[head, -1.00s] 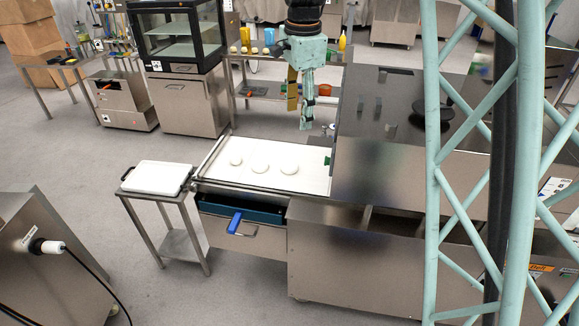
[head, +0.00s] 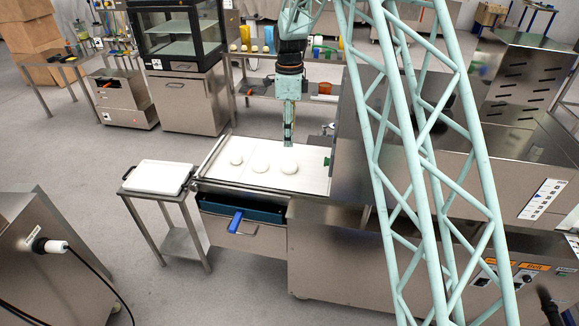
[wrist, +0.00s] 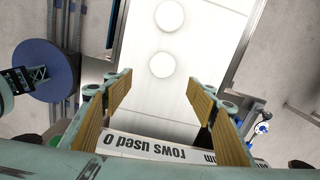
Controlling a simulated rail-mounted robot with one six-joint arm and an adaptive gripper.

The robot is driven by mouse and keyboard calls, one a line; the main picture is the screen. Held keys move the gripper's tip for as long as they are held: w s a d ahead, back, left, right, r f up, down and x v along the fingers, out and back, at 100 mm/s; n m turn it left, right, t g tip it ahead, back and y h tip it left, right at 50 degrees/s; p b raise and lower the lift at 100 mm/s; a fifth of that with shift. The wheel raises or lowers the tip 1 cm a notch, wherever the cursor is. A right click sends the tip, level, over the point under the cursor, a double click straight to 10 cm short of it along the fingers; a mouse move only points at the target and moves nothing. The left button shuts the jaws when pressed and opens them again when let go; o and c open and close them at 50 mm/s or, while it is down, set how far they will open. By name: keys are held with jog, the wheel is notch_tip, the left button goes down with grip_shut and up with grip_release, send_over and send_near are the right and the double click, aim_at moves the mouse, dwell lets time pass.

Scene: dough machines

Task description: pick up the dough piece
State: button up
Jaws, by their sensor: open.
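Three round, flat, white dough pieces lie in a row on the pale belt (head: 215,170) in the head view: left (head: 236,159), middle (head: 260,162) and right (head: 288,163). My gripper (head: 288,143) points down close above and behind the right piece; I cannot tell the exact gap. In the wrist view my gripper (wrist: 160,90) is open and empty, its ochre-padded fingers spread wide. Two pieces show beyond the fingertips, a nearer one (wrist: 162,65) and a farther one (wrist: 167,22). The third is not visible there.
A steel machine housing (head: 345,185) borders the belt on the right. A small table with a white board (head: 158,177) stands left of it. A blue-handled tool (head: 236,221) sits below the belt. A printed strip (wrist: 160,147) crosses between my fingers in the wrist view.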

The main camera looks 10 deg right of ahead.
jog(key=shift+w+f, duration=0.4)
jog(key=shift+f, duration=0.35)
jog(key=b, duration=0.1)
send_over(289, 165)
jog(key=shift+f, duration=4.25)
jog(key=shift+f, duration=0.15)
jog(key=shift+w+d+f+b, duration=0.1)
jog(key=shift+f+b, duration=0.7)
jog(key=shift+f, duration=1.65)
jog(key=c, duration=1)
